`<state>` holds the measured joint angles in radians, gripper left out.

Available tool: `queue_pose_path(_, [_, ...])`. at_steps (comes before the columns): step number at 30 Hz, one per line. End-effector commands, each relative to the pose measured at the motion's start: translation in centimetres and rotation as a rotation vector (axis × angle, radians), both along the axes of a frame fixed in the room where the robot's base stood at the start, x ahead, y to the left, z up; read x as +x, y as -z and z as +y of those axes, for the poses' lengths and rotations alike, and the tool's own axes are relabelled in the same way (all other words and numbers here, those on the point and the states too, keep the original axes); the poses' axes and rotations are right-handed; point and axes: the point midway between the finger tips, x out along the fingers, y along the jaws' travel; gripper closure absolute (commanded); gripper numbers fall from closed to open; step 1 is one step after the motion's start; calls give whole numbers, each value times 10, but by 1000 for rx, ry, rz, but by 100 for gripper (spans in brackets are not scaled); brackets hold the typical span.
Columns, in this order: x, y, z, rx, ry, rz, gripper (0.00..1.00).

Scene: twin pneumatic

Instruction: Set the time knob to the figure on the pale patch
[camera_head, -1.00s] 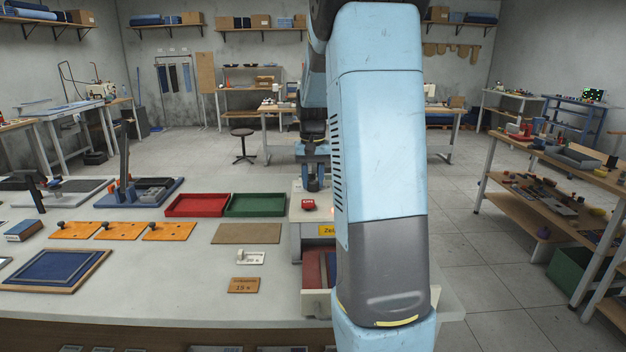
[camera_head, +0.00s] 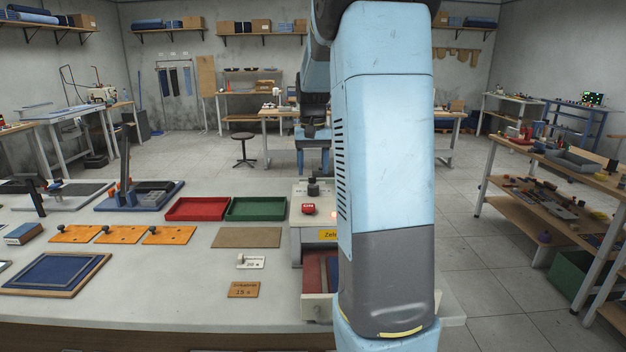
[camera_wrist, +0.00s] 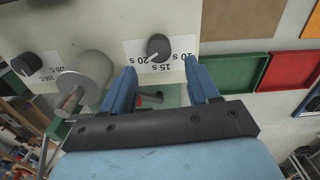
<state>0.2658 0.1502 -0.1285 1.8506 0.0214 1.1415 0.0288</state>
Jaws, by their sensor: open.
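The dark round time knob (camera_wrist: 158,46) sits on a pale scale plate marked 10 s, 15 s and 20 s, upside down in the wrist view. Its light pointer line slants towards the 20 s side. My gripper (camera_wrist: 161,68) is open, with its blue fingers apart in front of the knob and neither seen touching it. In the head view my gripper (camera_head: 313,168) is above the press machine (camera_head: 297,240). A pale card (camera_head: 251,262) on the bench appears to read 20 s. A brown card (camera_head: 243,289) in front of it reads 15 s.
A second dark knob (camera_wrist: 25,64) with a temperature scale and a thick grey cylinder (camera_wrist: 88,76) stand beside the time knob. A red tray (camera_head: 196,209) and a green tray (camera_head: 257,209) lie left of the machine. My arm hides the machine's right side.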

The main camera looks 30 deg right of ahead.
Motion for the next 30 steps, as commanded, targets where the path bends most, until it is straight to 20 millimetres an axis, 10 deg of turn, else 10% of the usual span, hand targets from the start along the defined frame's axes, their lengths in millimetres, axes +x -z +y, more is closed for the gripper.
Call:
queue_pose_path(12, [1, -72, 0, -1, 1, -2, 40])
queue_pose_path(30, [0, -85, 0, 0, 0, 0, 40])
